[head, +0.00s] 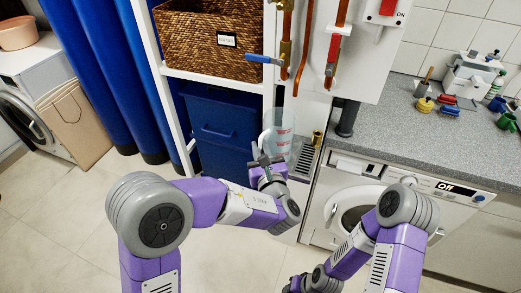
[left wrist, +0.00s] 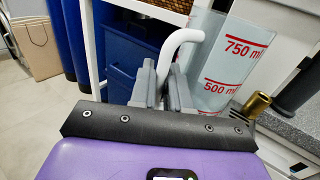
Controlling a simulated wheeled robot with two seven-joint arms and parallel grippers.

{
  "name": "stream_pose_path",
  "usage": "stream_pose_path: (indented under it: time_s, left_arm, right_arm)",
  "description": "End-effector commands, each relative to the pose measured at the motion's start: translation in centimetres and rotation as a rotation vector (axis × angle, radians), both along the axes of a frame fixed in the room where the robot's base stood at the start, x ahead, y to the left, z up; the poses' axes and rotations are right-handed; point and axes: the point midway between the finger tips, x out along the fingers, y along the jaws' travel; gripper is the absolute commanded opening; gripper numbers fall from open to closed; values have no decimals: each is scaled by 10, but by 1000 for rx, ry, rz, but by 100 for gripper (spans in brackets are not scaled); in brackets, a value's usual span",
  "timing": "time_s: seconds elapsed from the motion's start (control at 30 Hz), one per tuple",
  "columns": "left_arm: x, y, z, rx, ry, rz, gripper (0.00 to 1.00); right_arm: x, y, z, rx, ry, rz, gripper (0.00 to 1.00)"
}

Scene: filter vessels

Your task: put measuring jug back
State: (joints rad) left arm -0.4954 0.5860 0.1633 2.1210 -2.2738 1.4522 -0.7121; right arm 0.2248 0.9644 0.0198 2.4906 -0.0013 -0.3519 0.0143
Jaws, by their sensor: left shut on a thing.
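The measuring jug (head: 279,138) is clear with red markings and a white handle. In the left wrist view the jug (left wrist: 233,62) shows 750 ml and 500 ml marks, and its handle (left wrist: 186,37) comes down between the fingers. My left gripper (head: 263,158) is shut on this handle. The jug looks upright, beside a small grated ledge (head: 304,158); I cannot tell whether it touches it. My right gripper (head: 312,284) is low at the bottom edge, and its fingers are not clear.
A brass fitting (head: 317,138) and a dark pipe (head: 347,118) stand right of the jug. Copper pipes (head: 303,50) hang above. A shelf with a wicker basket (head: 208,40) and blue bin (head: 222,125) is left. A washing machine (head: 345,205) sits under the grey counter (head: 400,135).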

Motion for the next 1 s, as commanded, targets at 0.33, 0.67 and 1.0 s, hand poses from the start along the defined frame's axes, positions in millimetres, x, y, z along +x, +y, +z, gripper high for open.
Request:
stream_pose_path:
  time_s: [0.33,0.67,1.0]
  left_arm:
    - [0,0,-2,0,0,0,42]
    - [-10,-4,1,1,0,-5,42]
    - [-79,-24,1,2,0,-6,42]
  right_arm:
    - [0,0,-2,0,0,0,43]
    - [0,0,2,0,0,0,43]
    - [0,0,11,0,0,0,43]
